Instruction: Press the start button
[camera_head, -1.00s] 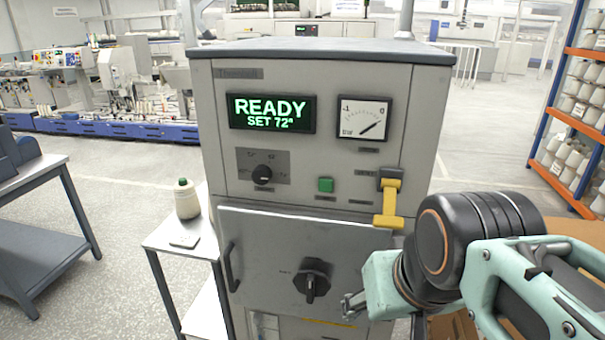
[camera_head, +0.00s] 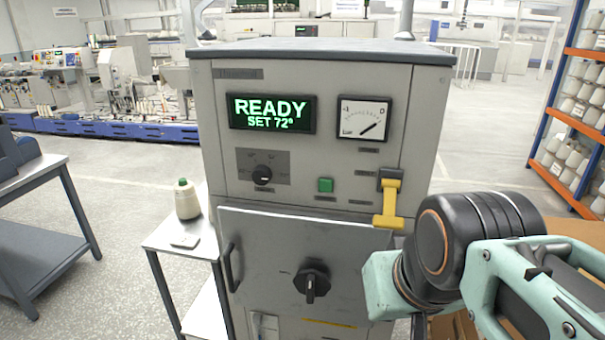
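The display (camera_head: 272,114) reads "READY SET 72°" in green. A yellow lever (camera_head: 390,204) is to the right of the button. My arm reaches in from the lower right, its teal wrist end below and right of the button, clear of it. My gripper's fingers do not show; they are hidden or out of the picture.
A black selector knob (camera_head: 262,175) is left of the button. Below is the closed door (camera_head: 255,235) with a black rotary handle (camera_head: 311,282). The space before the button is clear.

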